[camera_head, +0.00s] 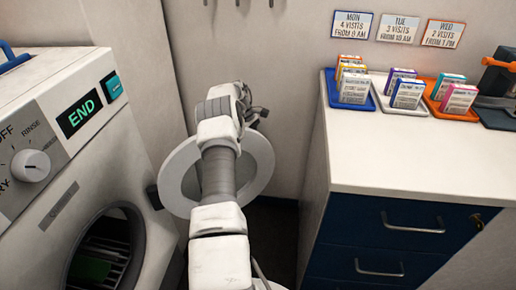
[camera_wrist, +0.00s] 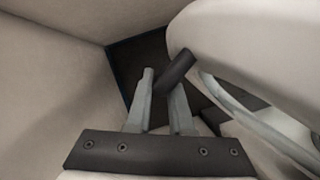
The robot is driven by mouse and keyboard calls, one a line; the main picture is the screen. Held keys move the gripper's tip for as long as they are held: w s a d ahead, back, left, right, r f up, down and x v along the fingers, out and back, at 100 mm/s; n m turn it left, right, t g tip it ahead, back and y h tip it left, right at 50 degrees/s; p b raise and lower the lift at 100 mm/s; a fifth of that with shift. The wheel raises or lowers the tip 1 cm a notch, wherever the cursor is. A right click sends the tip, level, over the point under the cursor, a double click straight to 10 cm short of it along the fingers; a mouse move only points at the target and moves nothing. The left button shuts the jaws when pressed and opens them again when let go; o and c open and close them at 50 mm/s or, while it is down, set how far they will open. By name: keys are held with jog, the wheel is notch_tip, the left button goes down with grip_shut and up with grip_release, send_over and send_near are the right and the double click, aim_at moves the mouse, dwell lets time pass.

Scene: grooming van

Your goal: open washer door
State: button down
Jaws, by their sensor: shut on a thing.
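The washer (camera_head: 55,190) stands at the left, with a display (camera_head: 80,113) reading END. Its round white door (camera_head: 178,178) is swung open, out to the right of the dark drum opening (camera_head: 105,250). My arm crosses in front of the door's middle. In the wrist view the pale door (camera_wrist: 250,50) fills the right side, and its dark handle (camera_wrist: 180,66) lies between the fingers of my gripper (camera_wrist: 163,84). My gripper is shut on this handle. In the head view my gripper is hidden behind my arm and the door.
A white-topped counter (camera_head: 430,150) with blue drawers (camera_head: 385,240) stands at the right. It carries small boxes on a blue tray (camera_head: 364,103) and an orange tray (camera_head: 432,102). The back wall (camera_head: 275,50) is close behind the door. A narrow dark floor gap (camera_head: 278,225) separates door and counter.

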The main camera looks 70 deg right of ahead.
jog(key=c, duration=0.8)
grip_release()
jog(key=p+v, duration=0.5)
jog(key=v, duration=0.7)
